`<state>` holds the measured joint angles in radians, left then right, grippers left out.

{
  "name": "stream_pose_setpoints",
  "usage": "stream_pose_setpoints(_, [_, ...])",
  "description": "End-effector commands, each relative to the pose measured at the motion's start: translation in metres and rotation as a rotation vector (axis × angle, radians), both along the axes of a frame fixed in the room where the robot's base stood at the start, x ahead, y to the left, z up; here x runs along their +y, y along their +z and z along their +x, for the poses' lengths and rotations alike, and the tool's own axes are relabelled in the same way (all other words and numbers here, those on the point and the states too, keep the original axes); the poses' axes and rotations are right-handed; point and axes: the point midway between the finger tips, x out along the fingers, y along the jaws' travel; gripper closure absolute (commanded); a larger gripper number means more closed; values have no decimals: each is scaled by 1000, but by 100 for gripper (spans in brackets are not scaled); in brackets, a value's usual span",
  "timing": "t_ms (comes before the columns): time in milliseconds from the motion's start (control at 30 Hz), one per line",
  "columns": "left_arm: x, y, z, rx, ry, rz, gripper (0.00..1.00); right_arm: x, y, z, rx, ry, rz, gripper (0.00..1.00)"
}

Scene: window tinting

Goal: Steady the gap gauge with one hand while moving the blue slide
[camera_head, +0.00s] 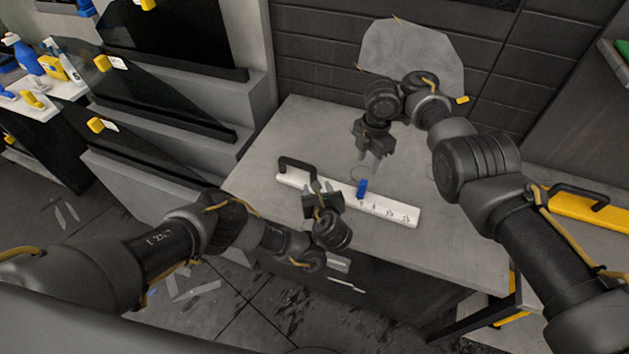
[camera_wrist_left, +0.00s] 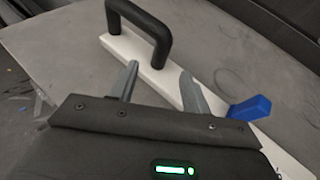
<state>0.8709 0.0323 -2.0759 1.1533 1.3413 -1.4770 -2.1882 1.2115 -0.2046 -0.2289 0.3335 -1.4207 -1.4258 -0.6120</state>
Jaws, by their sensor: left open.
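The gap gauge is a long white bar (camera_head: 398,210) with printed marks, lying on the grey table. Its black handle (camera_head: 297,165) stands at its left end and also shows in the left wrist view (camera_wrist_left: 141,28). The blue slide (camera_head: 362,187) sits on the bar right of the middle; the left wrist view shows it too (camera_wrist_left: 250,107). My left gripper (camera_head: 318,186) is open over the bar, between handle and slide; its fingers (camera_wrist_left: 158,84) appear around or just above the bar, contact unclear. My right gripper (camera_head: 369,160) hangs behind the slide, apart from the bar, with its fingers apart.
The grey table (camera_head: 260,185) is mostly clear around the gauge. A pale irregular sheet (camera_head: 400,50) stands against the dark wall behind. Dark glass panes (camera_head: 150,95) lean on a rack at left. A yellow tool with a black handle (camera_head: 585,208) lies at right.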

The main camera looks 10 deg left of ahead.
Motion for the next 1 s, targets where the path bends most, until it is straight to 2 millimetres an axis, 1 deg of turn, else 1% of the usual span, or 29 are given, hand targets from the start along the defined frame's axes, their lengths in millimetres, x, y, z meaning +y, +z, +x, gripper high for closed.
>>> stream_pose_setpoints(33, [4, -3, 6, 0, 7, 2, 52, 0, 0, 0, 0, 0, 0, 64])
stream_pose_setpoints(300, [13, -15, 34, -2, 4, 2, 52, 0, 0, 0, 0, 0, 0, 64])
stream_pose_setpoints(400, [15, -18, 41, -1, 3, 2, 52, 0, 0, 0, 0, 0, 0, 64])
stream_pose_setpoints(600, [17, -21, 46, 1, 0, 1, 52, 0, 0, 0, 0, 0, 0, 64])
stream_pose_setpoints(800, [17, -21, 47, 1, 0, 0, 52, 0, 0, 0, 0, 0, 0, 64])
stream_pose_setpoints(833, [17, -21, 47, 0, 0, 1, 54, 0, 0, 0, 0, 0, 0, 64])
stream_pose_setpoints(867, [17, -21, 47, 0, 0, 1, 57, 0, 0, 0, 0, 0, 0, 64])
stream_pose_setpoints(1000, [17, -21, 47, 0, 0, 0, 76, 0, 0, 0, 0, 0, 0, 64])
